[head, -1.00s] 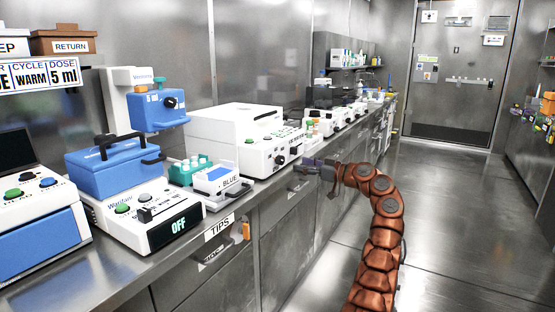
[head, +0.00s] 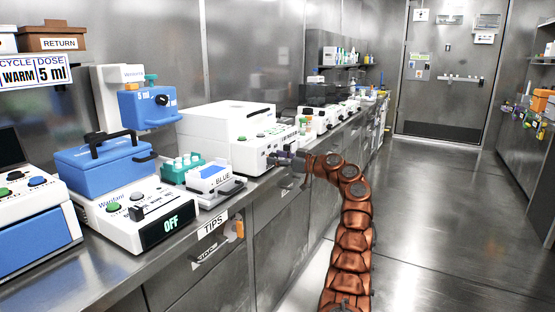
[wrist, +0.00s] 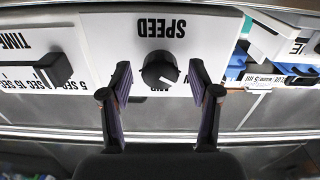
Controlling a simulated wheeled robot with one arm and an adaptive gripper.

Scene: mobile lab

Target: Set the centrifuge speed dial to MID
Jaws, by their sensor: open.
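The white centrifuge (head: 215,125) stands on the steel counter, its front panel facing the aisle. In the wrist view its panel shows an upside-down SPEED label and a round black speed dial (wrist: 158,70). A white mark on the dial points to the picture's lower right. Small lettering beyond the dial is partly hidden and hard to read. My gripper (wrist: 160,78) is open, with one finger on each side of the dial and a gap at both sides. In the head view my gripper (head: 287,160) is at the centrifuge's front, covering part of it.
A black TIME slider (wrist: 54,69) sits left of the dial in the wrist view. A blue-and-white tray box (head: 215,178) and a teal rack (head: 180,168) stand left of the centrifuge. A machine with an OFF display (head: 168,225) is nearer. The aisle floor (head: 430,200) is clear.

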